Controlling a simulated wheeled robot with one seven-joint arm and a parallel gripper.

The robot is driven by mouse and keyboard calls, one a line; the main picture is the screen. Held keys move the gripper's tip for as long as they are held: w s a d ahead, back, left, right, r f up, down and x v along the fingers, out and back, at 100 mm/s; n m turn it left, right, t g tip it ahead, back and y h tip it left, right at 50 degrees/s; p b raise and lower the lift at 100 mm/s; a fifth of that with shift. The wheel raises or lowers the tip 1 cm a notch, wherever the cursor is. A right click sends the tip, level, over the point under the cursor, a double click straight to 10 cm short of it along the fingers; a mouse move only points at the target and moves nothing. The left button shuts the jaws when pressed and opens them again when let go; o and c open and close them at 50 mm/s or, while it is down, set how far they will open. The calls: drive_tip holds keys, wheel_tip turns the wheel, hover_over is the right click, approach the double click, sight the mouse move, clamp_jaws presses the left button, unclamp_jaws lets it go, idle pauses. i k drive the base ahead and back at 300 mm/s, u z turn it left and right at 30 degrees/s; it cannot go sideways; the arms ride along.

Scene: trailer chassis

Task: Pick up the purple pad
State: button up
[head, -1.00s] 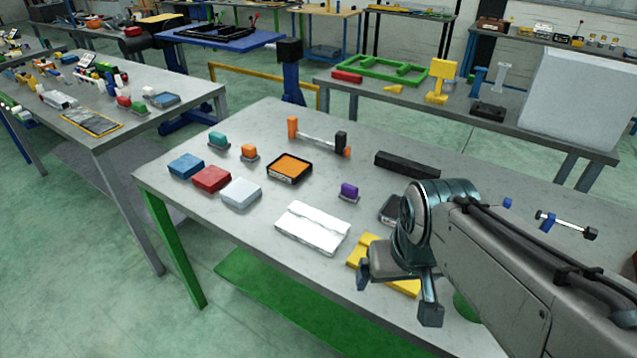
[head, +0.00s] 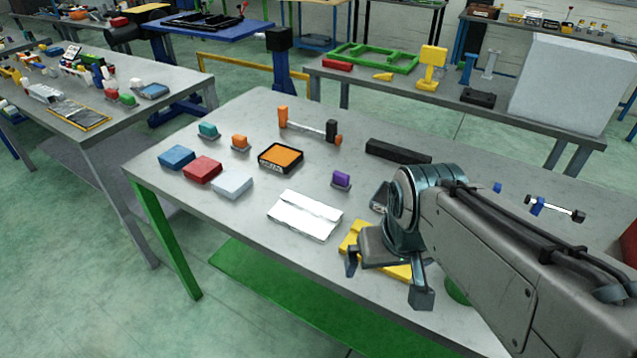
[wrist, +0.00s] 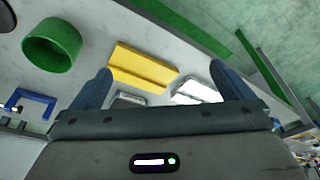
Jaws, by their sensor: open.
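The purple pad (head: 341,178) is a small block on a grey base. It sits on the grey table in the head view, right of the orange-topped black tray and behind the white block. My gripper (head: 386,281) is open and empty above the yellow block (head: 349,243), at the table's front right, nearer the camera than the pad. In the wrist view my gripper (wrist: 165,85) shows two spread fingers with nothing between them. The purple pad cannot be made out in the wrist view.
A white block (head: 305,214) lies between my gripper and the table's left part. A black bar (head: 398,151) lies behind my arm. Blue (head: 177,157), red (head: 202,169) and pale (head: 232,183) blocks stand at left. A green ring (wrist: 52,45) shows in the wrist view.

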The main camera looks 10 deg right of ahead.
sight(340, 180)
drive_tip(key=u, duration=2.15)
drive_tip(key=i, duration=1.45)
drive_tip(key=z, duration=3.35)
drive_tip(key=i, duration=0.5)
drive_tip(key=z, duration=0.05)
